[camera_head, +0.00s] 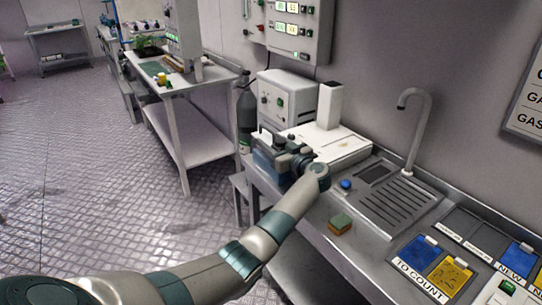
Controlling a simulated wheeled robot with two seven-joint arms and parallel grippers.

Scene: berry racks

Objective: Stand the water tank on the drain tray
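My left arm reaches up from the bottom left to the steel counter. My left gripper (272,143) is at the near left end of a low white machine (345,150). A blue-grey box-like thing (265,163), perhaps the water tank, shows just below the gripper, partly hidden by it. I cannot tell whether the fingers are around it or only beside it. The ribbed steel drain tray (398,205) is set in the counter to the right of the machine, and its ribs are bare. My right gripper is not in view.
A tap (414,125) rises behind the drain tray. A green-and-tan sponge (340,223) and a blue knob-like thing (345,184) are near the tray's left side. Blue and yellow pads (450,275) lie at the right. A dark bottle (246,115) stands left of a white box (287,97).

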